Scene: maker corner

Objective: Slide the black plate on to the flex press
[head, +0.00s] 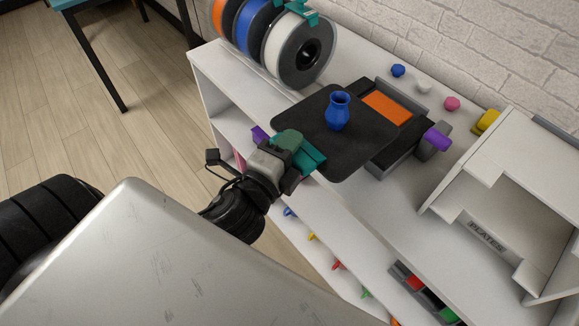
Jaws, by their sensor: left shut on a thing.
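The black plate (352,157) is a flat dark square with rounded corners, and a small blue vase (338,112) stands upright on it. My left gripper (306,153) is shut on the plate's near left edge. The flex press (387,108) is a dark device with an orange pad and a purple knob (437,138) at its right. The plate's far right side overlaps the press in the picture and hides part of it. I cannot tell whether the two touch. My right gripper is not in view.
Filament spools (300,52) stand at the back left of the white shelf top. Small coloured objects (398,70) lie along the brick wall. A white rack labelled PLATES (486,236) stands at the right. Lower shelves hold coloured items.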

